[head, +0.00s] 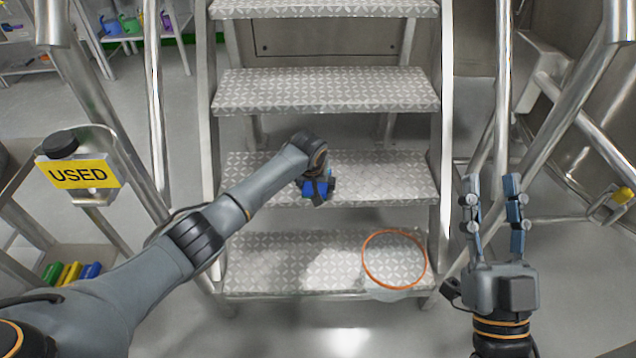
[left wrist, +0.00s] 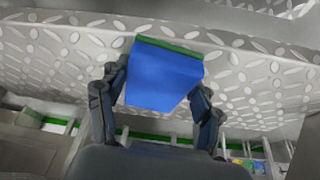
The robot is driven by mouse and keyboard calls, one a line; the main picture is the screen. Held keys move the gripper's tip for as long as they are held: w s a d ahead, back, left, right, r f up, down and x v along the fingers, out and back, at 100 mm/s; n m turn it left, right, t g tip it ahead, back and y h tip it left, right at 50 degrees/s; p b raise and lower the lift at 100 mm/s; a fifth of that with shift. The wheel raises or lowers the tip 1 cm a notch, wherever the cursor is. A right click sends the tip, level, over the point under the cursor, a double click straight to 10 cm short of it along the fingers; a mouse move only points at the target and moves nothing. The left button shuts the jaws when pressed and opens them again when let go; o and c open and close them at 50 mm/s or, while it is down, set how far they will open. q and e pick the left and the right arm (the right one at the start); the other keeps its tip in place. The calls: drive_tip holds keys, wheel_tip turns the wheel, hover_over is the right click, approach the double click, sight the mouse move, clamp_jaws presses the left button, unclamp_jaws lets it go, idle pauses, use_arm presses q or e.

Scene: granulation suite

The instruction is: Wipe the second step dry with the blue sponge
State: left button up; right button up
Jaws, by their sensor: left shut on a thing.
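The second step from the bottom (head: 385,178) is a patterned metal tread, with a paler, smoother-looking patch over its middle and right. My left gripper (head: 318,188) is over the left-middle part of this step, shut on the blue sponge (head: 308,187). In the left wrist view the blue sponge (left wrist: 165,78), with a green layer along its far edge, sits between both fingers of my left gripper (left wrist: 160,95). The sponge is at the patterned tread; I cannot tell whether it touches. My right gripper (head: 494,195) is open and empty, to the right of the stairs.
An orange ring with clear film (head: 425,262) lies on the right of the bottom step (head: 260,262). Metal rails flank the stairs. A yellow USED sign (head: 78,174) hangs at left above a shelf with coloured items (head: 70,272). Open floor lies in front.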

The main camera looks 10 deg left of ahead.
use_arm(q)
drive_tip(key=shift+s+a+f+p, duration=0.1)
drive_tip(key=shift+s+a+p, duration=0.05)
drive_tip(key=shift+a+p, duration=0.15)
drive_tip(key=shift+s+a+f+p, duration=0.1)
drive_tip(key=shift+s+a+p, duration=0.05)
drive_tip(key=shift+a, duration=0.25)
drive_tip(key=shift+s+a+p, duration=0.15)
drive_tip(key=shift+a+p, duration=0.2)
drive_tip(key=shift+a, duration=0.05)
drive_tip(key=shift+s+a+p, duration=0.1)
drive_tip(key=shift+a+p, duration=0.4)
drive_tip(key=shift+a, duration=0.1)
use_arm(e)
wheel_tip(320, 180, down, 11)
drive_tip(key=w+g+h, duration=0.2)
drive_tip(key=g, duration=0.5)
drive_tip(key=shift+w+d, duration=0.35)
drive_tip(key=shift+d, duration=0.05)
use_arm(q)
drive_tip(key=shift+r, duration=0.1)
use_arm(e)
drive_tip(key=shift+f+h, duration=0.1)
drive_tip(key=shift+h, duration=0.2)
